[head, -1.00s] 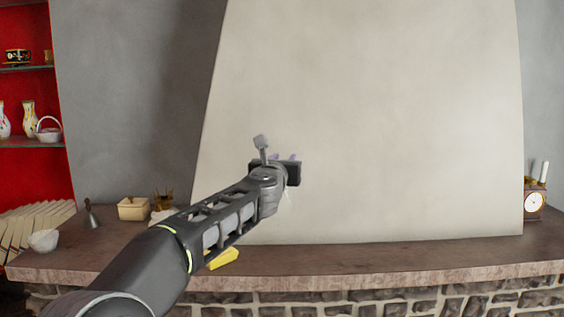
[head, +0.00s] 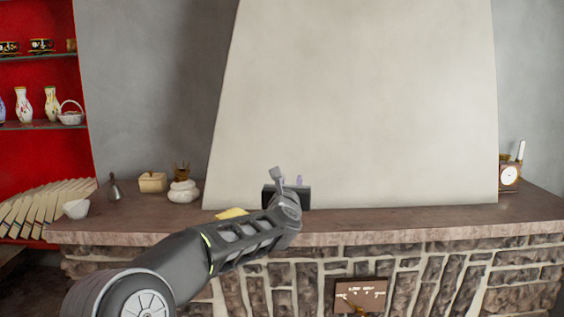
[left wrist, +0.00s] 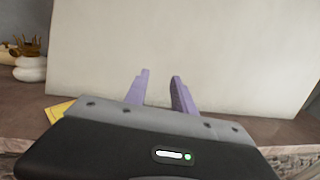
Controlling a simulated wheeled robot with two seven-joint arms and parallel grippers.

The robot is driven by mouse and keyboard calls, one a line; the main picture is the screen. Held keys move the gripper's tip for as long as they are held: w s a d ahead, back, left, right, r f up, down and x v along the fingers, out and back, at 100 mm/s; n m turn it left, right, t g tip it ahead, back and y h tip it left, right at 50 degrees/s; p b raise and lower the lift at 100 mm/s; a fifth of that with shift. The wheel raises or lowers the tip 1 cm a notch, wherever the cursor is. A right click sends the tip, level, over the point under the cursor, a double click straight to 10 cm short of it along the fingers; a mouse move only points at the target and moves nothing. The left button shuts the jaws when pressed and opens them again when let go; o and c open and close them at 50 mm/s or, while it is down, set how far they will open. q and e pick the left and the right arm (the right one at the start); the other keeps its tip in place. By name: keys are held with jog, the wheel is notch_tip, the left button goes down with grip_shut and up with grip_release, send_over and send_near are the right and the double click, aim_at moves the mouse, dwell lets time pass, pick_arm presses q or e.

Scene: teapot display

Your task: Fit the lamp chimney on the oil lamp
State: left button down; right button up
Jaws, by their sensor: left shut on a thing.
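The oil lamp (head: 183,191) has a rounded white body with a brown, pronged burner on top. It stands on the mantel shelf, left of my gripper, and has no glass on it. It also shows at the left edge of the left wrist view (left wrist: 30,69). My left gripper (head: 288,182) is over the shelf, right of the lamp and apart from it. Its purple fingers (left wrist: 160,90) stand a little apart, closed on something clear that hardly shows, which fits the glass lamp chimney. Its outline cannot be made out. My right gripper is not in view.
The brown shelf (head: 400,221) is clear to the right, up to a clock (head: 509,175). A yellow thing (head: 231,213) lies near my forearm. A tan box (head: 152,182), a bell (head: 115,188) and a white bowl (head: 77,209) stand left of the lamp. The pale chimney breast (head: 360,100) rises behind.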

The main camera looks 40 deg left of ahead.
pick_arm(q)
jog(key=shift+m+t+h, duration=0.3)
jog(key=shift+m+h, duration=0.2)
jog(key=shift+h, duration=0.4)
jog(key=d+f, duration=0.2)
jog(key=f, duration=0.3)
jog(key=w+d+f, duration=0.1)
jog(key=d+f, duration=0.1)
jog(key=f, duration=0.4)
jog(key=w+d+f, duration=0.1)
jog(key=d+f, duration=0.1)
jog(key=f, duration=0.3)
jog(key=shift+d+f, duration=0.1)
jog(key=shift+f, duration=0.3)
jog(key=s+d+f+m+t+h+b, duration=0.1)
jog(key=d+f+m+h, duration=0.15)
jog(key=d+f, duration=0.5)
jog(key=s+d+f+m+t+h, duration=0.1)
jog(key=s+d+f+h, duration=0.15)
jog(key=d+f, duration=0.5)
jog(key=s+d+m+h, duration=0.1)
jog(key=s+d+h, duration=0.1)
jog(key=s+d, duration=0.4)
jog(key=shift+s+d+f+b, duration=0.3)
jog(key=shift+d+b, duration=0.1)
jog(key=shift+d, duration=0.45)
